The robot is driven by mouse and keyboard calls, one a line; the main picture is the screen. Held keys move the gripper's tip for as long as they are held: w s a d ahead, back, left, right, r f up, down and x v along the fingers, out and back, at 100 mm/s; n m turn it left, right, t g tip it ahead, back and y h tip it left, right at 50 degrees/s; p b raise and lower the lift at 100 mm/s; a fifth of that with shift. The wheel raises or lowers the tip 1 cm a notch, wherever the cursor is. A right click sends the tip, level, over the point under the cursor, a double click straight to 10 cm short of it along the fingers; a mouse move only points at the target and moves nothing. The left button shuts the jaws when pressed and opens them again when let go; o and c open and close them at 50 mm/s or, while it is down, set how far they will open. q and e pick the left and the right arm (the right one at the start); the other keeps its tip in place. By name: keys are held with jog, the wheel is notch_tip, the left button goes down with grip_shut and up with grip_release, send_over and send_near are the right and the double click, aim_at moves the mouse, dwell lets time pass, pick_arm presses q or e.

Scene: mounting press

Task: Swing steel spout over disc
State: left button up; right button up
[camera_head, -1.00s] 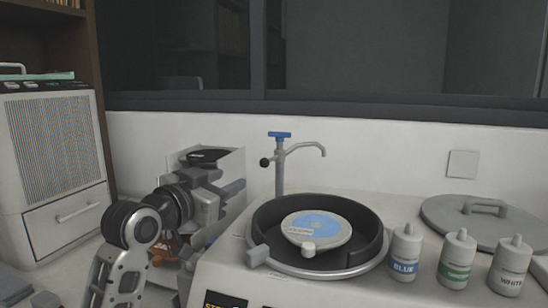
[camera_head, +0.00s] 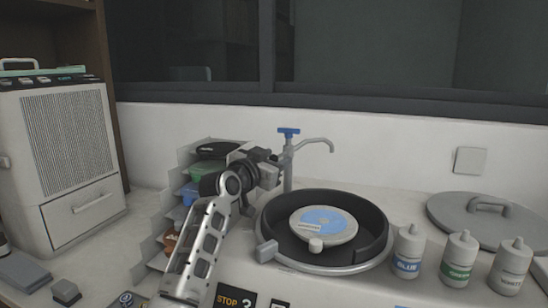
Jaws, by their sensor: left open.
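The steel spout (camera_head: 318,142) is a thin curved tube on an upright post with a blue top handle (camera_head: 288,131). It points right, its tip above and behind the round basin. The disc (camera_head: 323,224), pale with a blue label, lies in the black basin (camera_head: 375,237). My left gripper (camera_head: 277,164) is open beside the post, just left of it, at the height of the spout's black knob. The gripper hides most of that knob, and I cannot tell whether they touch. My right gripper is out of view.
Bottles marked blue (camera_head: 408,252), green (camera_head: 459,260) and white (camera_head: 511,267) stand right of the basin. A grey lid (camera_head: 480,222) lies behind them. A rack (camera_head: 152,248) of coloured items stands behind my left arm. A slatted white machine (camera_head: 67,150) is at far left.

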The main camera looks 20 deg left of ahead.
pick_arm(q)
grip_shut()
